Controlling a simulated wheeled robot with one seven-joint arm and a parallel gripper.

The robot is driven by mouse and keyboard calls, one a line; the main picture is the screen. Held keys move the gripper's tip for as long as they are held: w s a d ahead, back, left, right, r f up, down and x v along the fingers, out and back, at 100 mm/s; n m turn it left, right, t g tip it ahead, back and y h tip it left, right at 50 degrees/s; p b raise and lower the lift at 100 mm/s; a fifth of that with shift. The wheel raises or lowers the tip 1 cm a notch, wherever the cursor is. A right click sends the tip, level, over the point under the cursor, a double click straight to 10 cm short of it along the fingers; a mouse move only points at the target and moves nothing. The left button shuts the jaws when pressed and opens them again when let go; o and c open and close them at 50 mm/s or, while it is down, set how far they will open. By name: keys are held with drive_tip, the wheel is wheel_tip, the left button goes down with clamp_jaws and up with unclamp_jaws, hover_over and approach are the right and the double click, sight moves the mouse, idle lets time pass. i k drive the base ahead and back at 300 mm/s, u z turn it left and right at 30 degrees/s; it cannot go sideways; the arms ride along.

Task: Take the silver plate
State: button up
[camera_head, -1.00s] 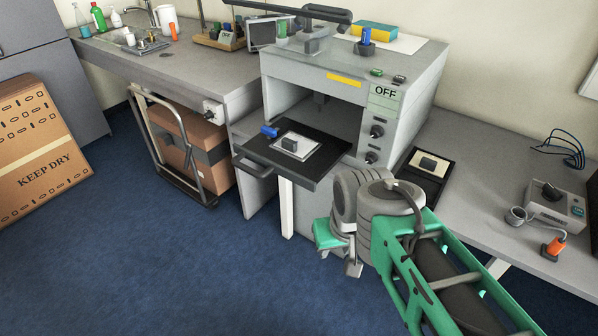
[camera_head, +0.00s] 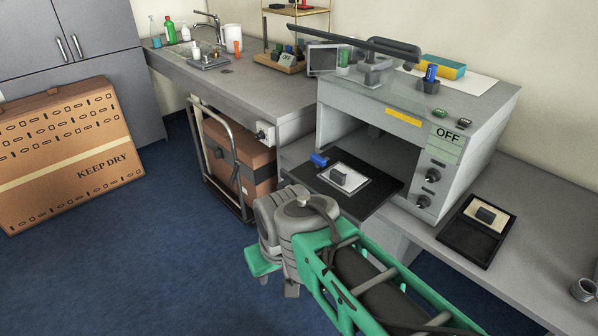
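A pale silver-grey plate (camera_head: 358,182) with a dark block-like knob lies flat on the black pulled-out tray (camera_head: 380,200) of the grey machine marked OFF. A second, cream plate (camera_head: 496,221) with a similar dark knob sits in a black holder (camera_head: 463,237) on the bench at right. My gripper (camera_head: 276,277) is at the end of my green and grey arm, in front of and below the tray, apart from both plates. Its fingers are mostly hidden by the arm, so I cannot tell whether it is open.
The machine (camera_head: 400,110) stands on the bench, with a blue-handled part (camera_head: 319,160) at the tray's left corner. A trolley with a carton (camera_head: 240,160) stands under the left bench. A large KEEP DRY box (camera_head: 65,150) is at left. Blue floor is clear between.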

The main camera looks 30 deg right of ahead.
sight(345, 173)
drive_tip(key=u, duration=0.3)
drive_tip(key=i, duration=0.8)
drive_tip(key=z, duration=0.5)
drive_tip(key=i, duration=0.6)
drive_tip(key=z, duration=0.55)
